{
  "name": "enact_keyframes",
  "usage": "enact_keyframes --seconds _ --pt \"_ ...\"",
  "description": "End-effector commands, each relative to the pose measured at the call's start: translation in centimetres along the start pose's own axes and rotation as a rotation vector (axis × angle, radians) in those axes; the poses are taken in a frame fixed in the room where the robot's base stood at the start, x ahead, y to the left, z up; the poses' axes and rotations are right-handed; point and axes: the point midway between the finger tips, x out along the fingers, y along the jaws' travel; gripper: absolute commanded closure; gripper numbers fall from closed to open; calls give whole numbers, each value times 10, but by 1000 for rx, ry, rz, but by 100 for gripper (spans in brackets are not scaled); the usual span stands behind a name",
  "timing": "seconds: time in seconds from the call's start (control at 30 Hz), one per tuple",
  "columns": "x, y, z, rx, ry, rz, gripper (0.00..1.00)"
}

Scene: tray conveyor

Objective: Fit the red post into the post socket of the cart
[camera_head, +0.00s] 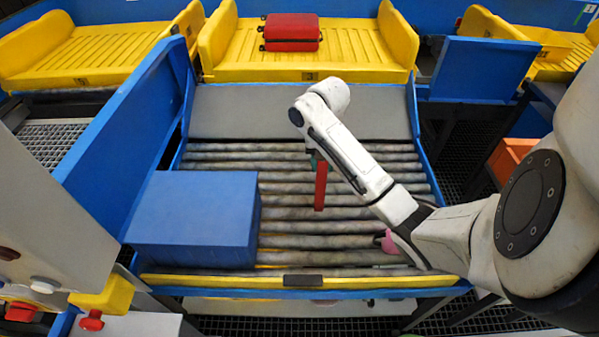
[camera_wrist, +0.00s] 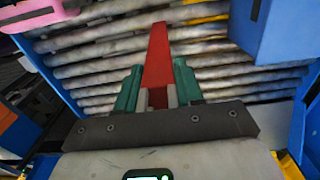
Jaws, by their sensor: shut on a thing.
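The red post (camera_head: 320,187) hangs upright from my gripper (camera_head: 316,158) above the roller bed. In the wrist view the red post (camera_wrist: 157,55) lies between the green fingers of my gripper (camera_wrist: 158,82), which are shut on it. Its free end points away from the wrist, with rollers behind it. I cannot make out a cart with a post socket for certain in either view.
A large blue box (camera_head: 195,220) covers the left of the roller bed (camera_head: 290,213). A pink thing (camera_head: 389,243) is partly hidden behind my arm. A red case (camera_head: 291,30) lies on the middle yellow tray (camera_head: 355,50). Blue side walls flank the rollers.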

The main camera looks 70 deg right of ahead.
Motion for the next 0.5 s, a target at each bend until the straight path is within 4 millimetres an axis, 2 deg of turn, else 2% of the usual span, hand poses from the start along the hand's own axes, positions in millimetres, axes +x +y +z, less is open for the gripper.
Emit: enact_keyframes --seconds 0.33,0.43,0.5 --pt "26 -29 -31 -4 6 2 100" --pt "46 -40 -42 -3 2 3 100" --pt "47 -45 -49 -2 2 4 100"
